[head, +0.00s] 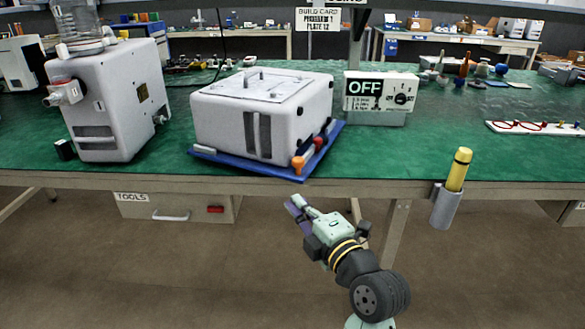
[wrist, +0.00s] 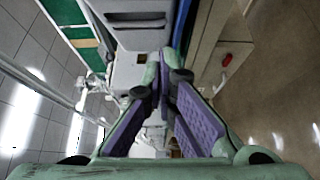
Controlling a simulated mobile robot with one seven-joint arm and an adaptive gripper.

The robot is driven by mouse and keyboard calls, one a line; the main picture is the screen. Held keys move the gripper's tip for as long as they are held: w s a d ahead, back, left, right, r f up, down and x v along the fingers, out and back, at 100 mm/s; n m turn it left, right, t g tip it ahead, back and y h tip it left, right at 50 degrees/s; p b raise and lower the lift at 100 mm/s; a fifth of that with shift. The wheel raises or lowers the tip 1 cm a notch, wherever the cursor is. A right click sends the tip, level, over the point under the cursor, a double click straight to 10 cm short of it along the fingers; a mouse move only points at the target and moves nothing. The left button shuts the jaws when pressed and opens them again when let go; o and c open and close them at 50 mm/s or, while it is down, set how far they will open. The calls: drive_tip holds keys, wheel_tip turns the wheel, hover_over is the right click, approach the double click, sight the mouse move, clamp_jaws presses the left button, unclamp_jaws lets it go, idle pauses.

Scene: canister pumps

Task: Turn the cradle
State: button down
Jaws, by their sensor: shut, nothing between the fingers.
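A white box-shaped unit (head: 262,115) with a hinged-looking lid and handle sits on a blue base (head: 225,161), which I take to be the cradle. The base is turned slightly on the green bench. Orange, red and dark knobs (head: 298,163) stick out at its front right corner. My gripper (head: 296,203) is in front of the bench edge, below and apart from that corner. In the wrist view my gripper (wrist: 163,72) has its purple-padded fingers drawn together at the tips, with nothing held. A pale slotted housing (wrist: 135,22) shows beyond them.
A tall white pump unit (head: 112,102) stands at left. A white box with an OFF sign and dial (head: 378,95) stands behind right. A yellow-capped cylinder (head: 458,170) sits in a holder on the bench edge. A TOOLS drawer (head: 175,208) hangs below. The right bench front is clear.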

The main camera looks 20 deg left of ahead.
drive_tip(key=p+x, duration=0.1)
drive_tip(key=x, duration=0.2)
drive_tip(key=w+d+p+x, duration=0.1)
drive_tip(key=p+x, duration=0.1)
drive_tip(key=x, duration=0.2)
drive_tip(key=w+p+x, duration=0.1)
drive_tip(key=x, duration=0.2)
drive_tip(key=shift+w+d+p, duration=0.1)
drive_tip(key=shift+d+p, duration=0.05)
drive_tip(key=shift+p, duration=0.15)
drive_tip(key=shift+w+d+f, duration=0.1)
drive_tip(key=shift+w+d, duration=0.25)
drive_tip(key=shift+w, duration=0.25)
